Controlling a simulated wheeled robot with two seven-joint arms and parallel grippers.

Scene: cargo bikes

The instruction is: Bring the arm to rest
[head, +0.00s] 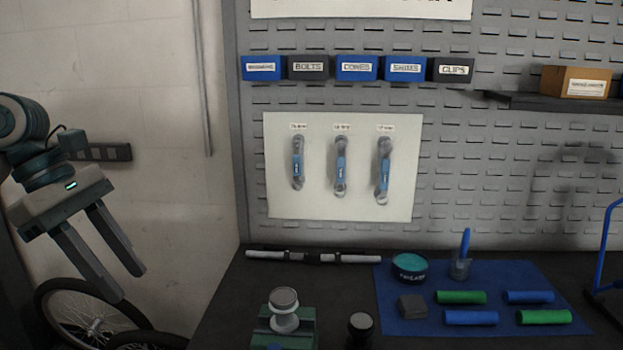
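My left gripper (128,284) hangs in the air at the left, in front of the pale wall and left of the bench. Its two fingers are spread apart and point down and to the right, with nothing between them. The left arm comes in from the left edge. My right gripper does not show in the head view.
A dark bench (230,310) holds a blue mat (400,328) with green and blue grips, a round tin (409,267) and a brush cup (460,268). A green fixture (284,330) stands at the front. A bicycle wheel (75,315) is below the gripper.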

